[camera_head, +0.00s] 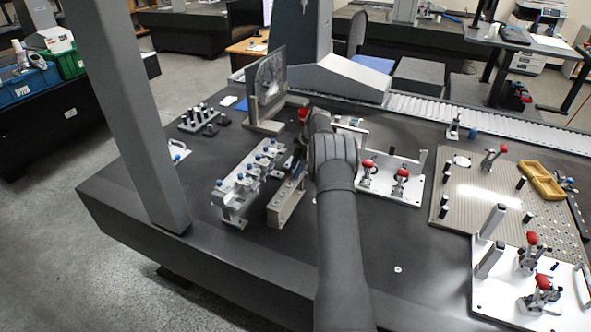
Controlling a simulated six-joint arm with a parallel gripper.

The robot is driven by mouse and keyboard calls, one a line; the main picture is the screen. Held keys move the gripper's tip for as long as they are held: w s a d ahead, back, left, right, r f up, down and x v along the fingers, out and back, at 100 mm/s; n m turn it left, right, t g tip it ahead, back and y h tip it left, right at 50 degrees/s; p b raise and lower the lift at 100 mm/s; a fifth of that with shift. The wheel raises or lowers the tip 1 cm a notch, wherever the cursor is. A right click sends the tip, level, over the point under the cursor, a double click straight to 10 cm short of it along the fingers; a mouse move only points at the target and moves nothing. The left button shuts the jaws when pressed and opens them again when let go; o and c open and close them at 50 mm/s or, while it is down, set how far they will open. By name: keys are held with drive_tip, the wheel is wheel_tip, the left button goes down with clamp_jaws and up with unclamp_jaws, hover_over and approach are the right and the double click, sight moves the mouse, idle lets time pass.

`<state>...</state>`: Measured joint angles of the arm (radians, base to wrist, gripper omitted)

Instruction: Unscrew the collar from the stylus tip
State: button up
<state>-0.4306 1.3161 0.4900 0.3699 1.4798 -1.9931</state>
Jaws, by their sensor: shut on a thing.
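The collar and stylus tip are too small and too hidden to make out separately, so I cannot tell how far the threads are engaged.
A metal fixture with blue-topped posts (232,193) stands close left of the block. A white plate with red-handled clamps (398,191) is close right. An upright plate on a stand (266,122) is behind. The dark table front (262,262) is clear.

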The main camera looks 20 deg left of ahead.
drive_tip(key=n, duration=0.1)
drive_tip(key=n+g+h, duration=0.1)
drive_tip(key=shift+s+d+f+n, duration=0.15)
drive_tip(key=shift+d+f+n, duration=0.1)
drive_tip(key=shift+f+n, duration=0.1)
drive_tip(key=o, duration=0.9)
drive_tip(key=shift+r, duration=0.1)
drive_tip(key=shift+o, duration=0.2)
drive_tip(key=shift+a+r, duration=0.1)
drive_tip(key=shift+r, duration=0.1)
drive_tip(key=shift+w+r, duration=0.2)
drive_tip(key=shift+r, duration=0.1)
drive_tip(key=v, duration=0.6)
drive_tip(key=shift+d+r, duration=0.25)
drive_tip(key=shift+r, duration=0.05)
drive_tip(key=shift+w, duration=0.1)
drive_tip(key=shift+c, duration=0.3)
